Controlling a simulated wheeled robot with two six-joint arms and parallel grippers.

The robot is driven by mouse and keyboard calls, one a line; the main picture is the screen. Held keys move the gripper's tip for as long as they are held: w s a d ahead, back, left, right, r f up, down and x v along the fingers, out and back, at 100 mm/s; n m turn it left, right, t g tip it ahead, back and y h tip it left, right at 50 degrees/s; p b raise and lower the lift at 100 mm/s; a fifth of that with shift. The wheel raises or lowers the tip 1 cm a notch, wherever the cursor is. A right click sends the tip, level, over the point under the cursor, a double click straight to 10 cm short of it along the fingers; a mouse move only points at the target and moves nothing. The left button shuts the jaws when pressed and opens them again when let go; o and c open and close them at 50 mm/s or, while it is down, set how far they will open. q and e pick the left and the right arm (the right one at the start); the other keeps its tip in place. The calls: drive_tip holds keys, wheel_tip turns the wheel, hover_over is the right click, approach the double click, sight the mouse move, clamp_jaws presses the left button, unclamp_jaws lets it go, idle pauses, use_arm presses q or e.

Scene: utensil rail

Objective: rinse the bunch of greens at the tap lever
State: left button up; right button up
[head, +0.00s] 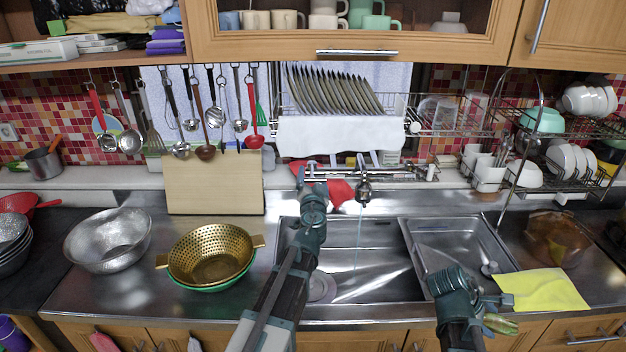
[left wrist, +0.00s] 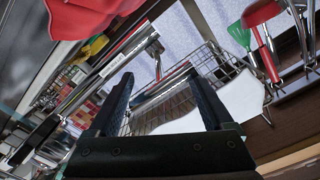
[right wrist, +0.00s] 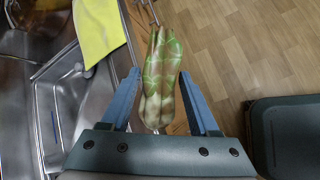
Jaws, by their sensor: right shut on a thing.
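The chrome tap (head: 363,188) stands behind the sink, with a thin stream of water falling from its spout into the left basin (head: 375,262). My left gripper (head: 312,178) is just left of the spout, by the tap's chrome bars. In the left wrist view its fingers (left wrist: 160,78) are apart, with chrome bars beyond them; I cannot tell if they touch the lever. My right gripper (head: 492,306) is shut on the bunch of greens (right wrist: 160,75), pale green and white, at the counter's front edge, right of the stream. The greens also show in the head view (head: 500,324).
A yellow cloth (head: 542,291) lies right of the sink. A gold colander (head: 212,254) and a silver bowl (head: 107,241) stand on the left. A red cloth (head: 338,190) lies behind the basin. Utensils hang from the rail, and a dish rack (head: 510,137) stands at the right.

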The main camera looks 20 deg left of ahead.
use_arm(q)
drive_tip(key=v, duration=1.2)
